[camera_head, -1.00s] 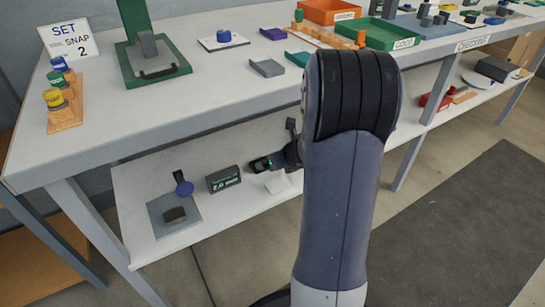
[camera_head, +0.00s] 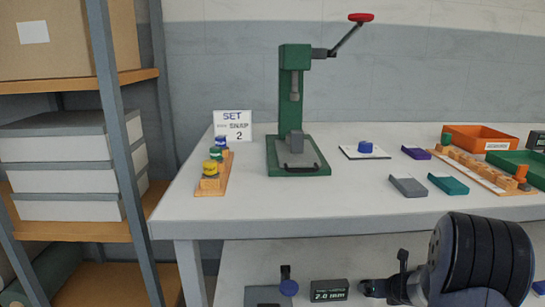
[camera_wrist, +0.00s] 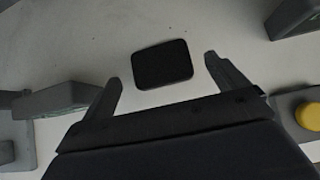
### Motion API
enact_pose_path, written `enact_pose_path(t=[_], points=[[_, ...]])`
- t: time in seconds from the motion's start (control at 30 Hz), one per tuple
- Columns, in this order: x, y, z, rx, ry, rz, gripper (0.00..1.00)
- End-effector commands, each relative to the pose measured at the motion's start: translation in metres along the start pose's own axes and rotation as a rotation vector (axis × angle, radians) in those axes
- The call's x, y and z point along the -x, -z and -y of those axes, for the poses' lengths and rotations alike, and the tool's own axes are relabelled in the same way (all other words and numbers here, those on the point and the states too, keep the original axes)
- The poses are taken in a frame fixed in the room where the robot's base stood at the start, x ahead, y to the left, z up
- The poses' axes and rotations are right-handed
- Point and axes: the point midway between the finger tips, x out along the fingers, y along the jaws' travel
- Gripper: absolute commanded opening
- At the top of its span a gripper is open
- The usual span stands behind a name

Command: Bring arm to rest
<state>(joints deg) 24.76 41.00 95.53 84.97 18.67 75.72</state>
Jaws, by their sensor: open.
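My gripper (camera_head: 372,288) is at the lower shelf, at the bottom of the head view, just right of a dark box (camera_head: 329,291) marked 2.0. My arm comes in from the lower right, below the table's front edge. In the wrist view my gripper (camera_wrist: 163,72) has its two fingers wide apart. A flat black rounded piece (camera_wrist: 162,65) lies on the pale surface beyond and between the fingertips, and nothing is held.
The green press (camera_head: 295,100) with its red-knobbed lever stands on the tabletop. Orange racks, bins and small trays lie at right. A shelving rack (camera_head: 118,130) stands at left. A yellow button (camera_wrist: 316,116) is near my right finger.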

Motion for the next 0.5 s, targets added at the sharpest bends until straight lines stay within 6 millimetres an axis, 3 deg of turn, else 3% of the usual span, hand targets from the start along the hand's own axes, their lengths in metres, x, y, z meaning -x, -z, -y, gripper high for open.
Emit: enact_pose_path(t=[0.03,0.13,0.2,0.5], points=[[-0.014,0.003,-0.001,0.001,-0.002,-0.002,0.93],[-0.032,0.006,0.000,0.001,0.000,-0.001,0.93],[-0.015,-0.010,0.000,0.002,0.002,0.002,0.93],[-0.001,-0.023,0.000,-0.001,0.001,0.000,0.93]])
